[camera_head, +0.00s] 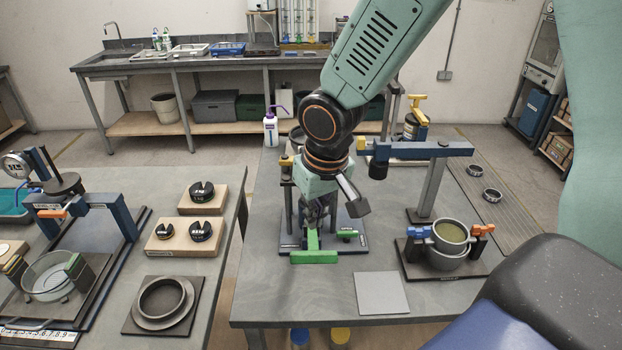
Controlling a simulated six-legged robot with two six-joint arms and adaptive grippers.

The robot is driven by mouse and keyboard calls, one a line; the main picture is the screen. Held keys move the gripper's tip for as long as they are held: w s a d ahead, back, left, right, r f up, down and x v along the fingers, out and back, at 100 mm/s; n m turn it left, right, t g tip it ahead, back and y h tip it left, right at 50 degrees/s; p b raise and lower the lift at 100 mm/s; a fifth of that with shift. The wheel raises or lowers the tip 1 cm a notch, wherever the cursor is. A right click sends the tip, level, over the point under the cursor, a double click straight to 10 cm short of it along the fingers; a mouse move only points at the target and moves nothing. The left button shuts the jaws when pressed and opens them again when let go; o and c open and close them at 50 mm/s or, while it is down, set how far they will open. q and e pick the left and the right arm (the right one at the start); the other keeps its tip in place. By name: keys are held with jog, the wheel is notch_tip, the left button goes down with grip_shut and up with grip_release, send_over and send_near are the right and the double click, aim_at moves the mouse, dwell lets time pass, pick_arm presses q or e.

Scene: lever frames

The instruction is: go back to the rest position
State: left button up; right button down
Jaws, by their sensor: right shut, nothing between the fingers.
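My right arm comes down from the upper right over the right-hand table. My right gripper (318,215) is shut and empty, pointing down in front of a lever frame (287,225) with dark posts. A green T-shaped lever or bar (313,250) lies low at the front of that frame, just below the fingertips. I cannot tell whether the fingers touch it. The gripper hides part of the frame. My left gripper does not show.
A blue-armed stand (432,185) and a pot in a clamp stand (450,238) are to the right. A grey plate (381,293) lies near the front edge. The left table (225,265) holds weights on wooden blocks and a ring. A gap separates the tables.

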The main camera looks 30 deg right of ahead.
jog(key=shift+d+f+b, duration=0.15)
jog(key=shift+f+b, duration=0.15)
jog(key=shift+f, duration=0.15)
jog(key=shift+f+b, duration=0.65)
jog(key=shift+f, duration=0.05)
notch_tip(320, 180, down, 4)
jog(key=b, duration=0.3)
jog(key=shift+r, duration=0.2)
jog(key=shift+f+b, duration=0.45)
jog(key=shift+b, duration=0.05)
jog(key=shift+a+r, duration=0.1)
jog(key=shift+a, duration=0.1)
jog(key=shift+d, duration=0.15)
